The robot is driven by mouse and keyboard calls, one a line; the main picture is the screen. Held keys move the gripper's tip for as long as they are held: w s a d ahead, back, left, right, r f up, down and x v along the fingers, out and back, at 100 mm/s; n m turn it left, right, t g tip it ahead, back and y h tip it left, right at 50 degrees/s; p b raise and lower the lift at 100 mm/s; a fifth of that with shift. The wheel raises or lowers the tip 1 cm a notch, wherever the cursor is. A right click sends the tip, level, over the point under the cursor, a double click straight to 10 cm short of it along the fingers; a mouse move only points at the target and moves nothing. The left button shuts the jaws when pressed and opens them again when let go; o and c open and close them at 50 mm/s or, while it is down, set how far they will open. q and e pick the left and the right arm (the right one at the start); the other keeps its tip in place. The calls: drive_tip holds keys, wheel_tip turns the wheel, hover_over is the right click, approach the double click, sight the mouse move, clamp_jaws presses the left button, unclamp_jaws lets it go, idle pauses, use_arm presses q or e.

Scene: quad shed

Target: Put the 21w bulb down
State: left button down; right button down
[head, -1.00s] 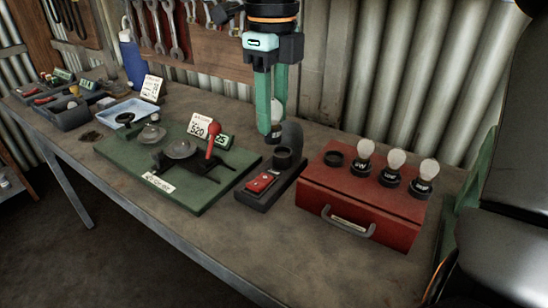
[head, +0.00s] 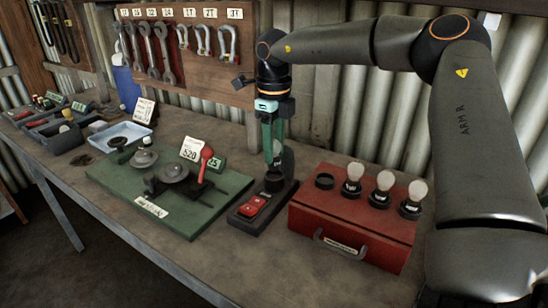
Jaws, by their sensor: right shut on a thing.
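My right gripper (head: 272,158) points down and is shut on a small glass bulb (head: 277,150), largely hidden by the fingers. The bulb is upright, just above the round dark socket (head: 274,181) of a black stand with a red switch block (head: 253,205). I cannot tell whether its base touches the socket. Its marking cannot be read. My left gripper is not in view.
A green board (head: 130,185) with a red-knobbed lever (head: 206,153) and a card lies left of the stand. A light blue tray (head: 115,132) and dark bins are farther left. Wrenches (head: 150,50) hang behind. Bare bench (head: 240,255) shows in front.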

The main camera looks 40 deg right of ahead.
drive_tip(key=shift+f, duration=1.5)
drive_tip(key=shift+f, duration=0.15)
drive_tip(key=shift+c, duration=2.3)
unclamp_jaws()
wheel_tip(320, 180, up, 12)
drive_tip(key=shift+r+p, duration=0.15)
drive_tip(key=shift+p, duration=0.35)
